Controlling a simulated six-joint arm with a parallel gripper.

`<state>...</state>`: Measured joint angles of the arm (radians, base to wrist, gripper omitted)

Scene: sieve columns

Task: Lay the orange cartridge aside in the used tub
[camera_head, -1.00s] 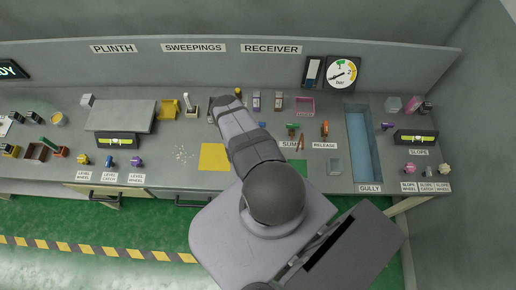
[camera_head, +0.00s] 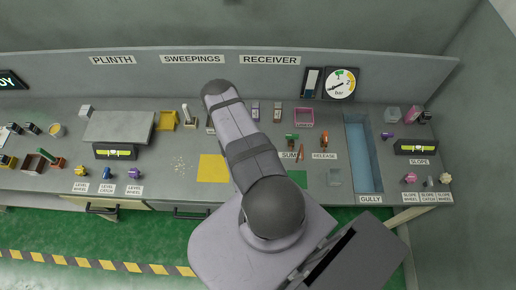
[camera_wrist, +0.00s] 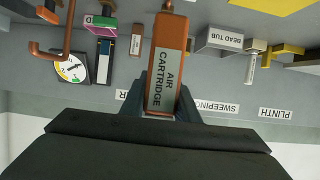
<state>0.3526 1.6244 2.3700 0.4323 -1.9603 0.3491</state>
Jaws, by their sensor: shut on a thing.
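The orange cartridge (camera_wrist: 170,50), labelled "AIR CARTRIDGE", is held between the fingers of my gripper (camera_wrist: 165,100) in the wrist view. Its far end extends past the fingertips, toward the top of that picture. In the head view my forearm hides the gripper and cartridge. A pink open tub (camera_head: 303,117) stands at the back of the bench, right of my arm, apart from it. In the wrist view a pink labelled face (camera_wrist: 98,21) shows at upper left, its label only partly readable; it looks like the used tub.
A round gauge (camera_head: 340,84) is on the back panel; it also shows in the wrist view (camera_wrist: 71,68). A copper-coloured pipe (camera_wrist: 62,45) stands near it. A bead tub (camera_wrist: 222,39) is on the other side of the cartridge. A blue gully (camera_head: 362,155) lies to the right.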

